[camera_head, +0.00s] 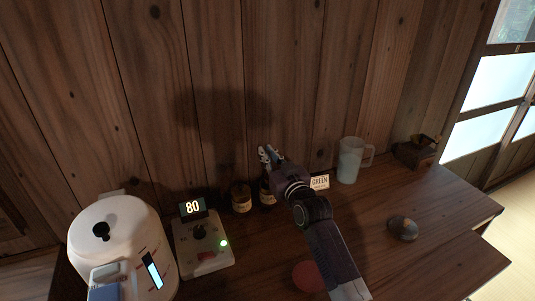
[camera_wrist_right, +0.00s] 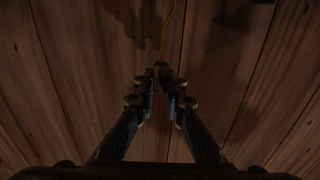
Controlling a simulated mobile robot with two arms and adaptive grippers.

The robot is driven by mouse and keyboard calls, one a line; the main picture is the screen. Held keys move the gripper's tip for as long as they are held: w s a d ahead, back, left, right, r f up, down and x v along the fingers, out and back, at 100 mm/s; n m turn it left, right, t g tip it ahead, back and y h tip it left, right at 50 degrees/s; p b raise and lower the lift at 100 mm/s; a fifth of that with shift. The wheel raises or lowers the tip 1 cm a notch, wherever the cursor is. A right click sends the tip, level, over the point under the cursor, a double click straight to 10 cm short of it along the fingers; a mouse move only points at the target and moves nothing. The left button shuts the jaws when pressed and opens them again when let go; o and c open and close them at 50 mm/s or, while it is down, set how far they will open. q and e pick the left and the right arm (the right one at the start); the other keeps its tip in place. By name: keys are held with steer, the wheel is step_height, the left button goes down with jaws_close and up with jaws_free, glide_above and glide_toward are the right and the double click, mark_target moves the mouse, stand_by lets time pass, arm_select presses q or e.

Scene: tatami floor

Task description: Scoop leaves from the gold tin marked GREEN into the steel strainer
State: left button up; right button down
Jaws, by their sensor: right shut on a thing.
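My right gripper (camera_head: 265,154) is raised in front of the wooden wall, above the back of the counter. In the right wrist view the fingers (camera_wrist_right: 160,78) are closed together on a thin yellowish stick (camera_wrist_right: 168,34), which runs away from the tips; I see only part of it. A white card marked GREEN (camera_head: 320,182) stands right of my right forearm. A small dark tin with a pale label (camera_head: 267,193) is partly hidden by my arm. I cannot make out a gold tin at the card, or the steel strainer. My left gripper is not in view.
A second small dark tin (camera_head: 241,199) stands left of the first. A white kettle (camera_head: 117,236) and a control box reading 80 (camera_head: 207,247) stand at left.

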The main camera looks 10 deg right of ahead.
steer(key=shift+f, duration=0.55)
steer(key=shift+f+b, duration=0.3)
steer(key=shift+b, duration=0.05)
steer(key=shift+f+b, duration=1.1)
steer(key=shift+f, duration=0.6)
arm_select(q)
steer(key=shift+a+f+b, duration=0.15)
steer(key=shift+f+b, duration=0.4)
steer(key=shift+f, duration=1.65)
arm_select(e)
steer(key=shift+f, duration=0.85)
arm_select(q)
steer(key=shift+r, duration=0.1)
arm_select(e)
steer(key=shift+r, duration=0.1)
steer(key=shift+r+p, duration=4.55)
steer(key=shift+r, duration=0.15)
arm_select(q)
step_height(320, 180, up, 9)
arm_select(e)
steer(key=shift+f, duration=0.1)
